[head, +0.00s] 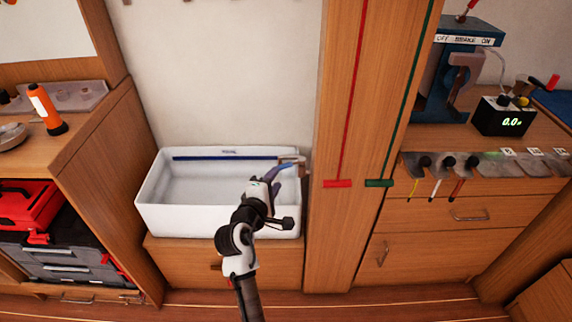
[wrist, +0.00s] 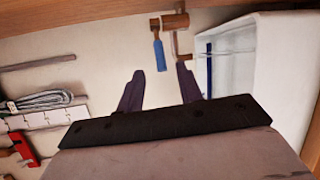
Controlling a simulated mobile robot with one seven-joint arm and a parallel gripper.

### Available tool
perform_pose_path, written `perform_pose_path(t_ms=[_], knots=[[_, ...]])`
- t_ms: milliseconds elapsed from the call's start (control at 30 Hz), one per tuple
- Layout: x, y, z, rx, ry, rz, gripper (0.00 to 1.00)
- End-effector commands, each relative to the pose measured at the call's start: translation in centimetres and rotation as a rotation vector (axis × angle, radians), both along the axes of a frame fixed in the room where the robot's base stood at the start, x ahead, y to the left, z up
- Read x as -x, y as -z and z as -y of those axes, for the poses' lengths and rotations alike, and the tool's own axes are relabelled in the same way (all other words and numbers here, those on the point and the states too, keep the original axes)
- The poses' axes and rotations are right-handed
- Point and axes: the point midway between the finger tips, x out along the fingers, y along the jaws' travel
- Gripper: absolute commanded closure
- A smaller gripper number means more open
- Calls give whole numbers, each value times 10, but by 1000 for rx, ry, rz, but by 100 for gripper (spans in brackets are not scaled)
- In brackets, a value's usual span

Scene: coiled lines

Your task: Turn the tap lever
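In the wrist view the tap (wrist: 174,20) is a brown body on the wall with a thin bent spout. Its blue lever (wrist: 158,54) hangs from one end of the body. My gripper (wrist: 160,69) is open, with its two dark purple fingers apart and the lever's free end seen between their tips. I cannot tell whether either finger touches the lever. In the head view my gripper (head: 286,168) reaches over the right rear corner of the white basin (head: 150,206). There my fingers and wrist hide most of the tap.
A wooden pillar (head: 335,240) with a red and a green line stands just right of the basin. The basin also shows in the wrist view (wrist: 283,80). A shelf with an orange torch (head: 46,108) is at left. A bench with a meter (head: 503,116) is at right.

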Motion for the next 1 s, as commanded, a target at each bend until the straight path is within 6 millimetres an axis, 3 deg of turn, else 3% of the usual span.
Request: perform_pose_path(t_ms=[200,400,800,1000], knots=[[-42,4,16,-2,3,-1,64],[-65,9,25,-1,0,-1,64],[-72,11,28,1,0,0,64],[-72,11,28,1,0,0,89]])
